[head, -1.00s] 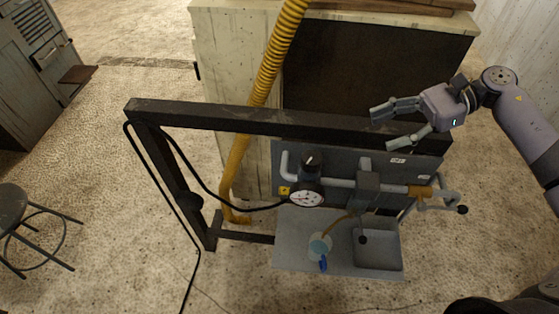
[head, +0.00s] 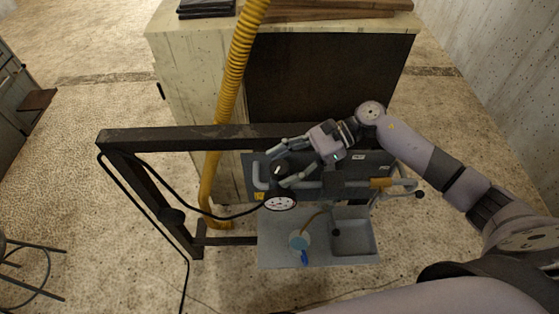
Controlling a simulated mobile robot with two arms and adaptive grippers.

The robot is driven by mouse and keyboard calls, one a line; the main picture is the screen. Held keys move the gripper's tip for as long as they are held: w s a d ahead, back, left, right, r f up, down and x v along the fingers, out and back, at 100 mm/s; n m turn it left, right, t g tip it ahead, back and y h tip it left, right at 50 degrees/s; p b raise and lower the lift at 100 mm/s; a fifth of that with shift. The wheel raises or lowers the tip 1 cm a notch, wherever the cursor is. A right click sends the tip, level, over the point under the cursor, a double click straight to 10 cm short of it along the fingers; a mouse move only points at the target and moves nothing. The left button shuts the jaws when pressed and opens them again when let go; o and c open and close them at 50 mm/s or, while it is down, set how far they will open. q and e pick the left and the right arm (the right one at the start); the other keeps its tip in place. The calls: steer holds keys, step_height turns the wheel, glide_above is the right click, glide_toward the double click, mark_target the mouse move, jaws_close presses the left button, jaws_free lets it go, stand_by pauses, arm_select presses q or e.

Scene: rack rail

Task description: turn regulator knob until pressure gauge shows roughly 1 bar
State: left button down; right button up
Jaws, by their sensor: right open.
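The regulator knob (head: 277,170) is a black cylinder with a pale mark on top, on the panel of the rack. The pressure gauge (head: 280,204) is a round white dial just below it; its reading is too small to tell. My right gripper (head: 275,168) is open, with its two fingers pointing left, one behind and one in front of the knob in the head view. I cannot tell whether the fingers touch the knob. My left gripper is not in view.
A dark rack frame (head: 190,134) surrounds the panel. Grey pipes and a brass-coloured fitting (head: 380,183) run right of the knob. A yellow hose (head: 236,70) hangs behind, before a pale cabinet (head: 185,75).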

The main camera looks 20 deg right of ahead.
steer(key=shift+x, duration=0.75)
steer(key=c, duration=1.2)
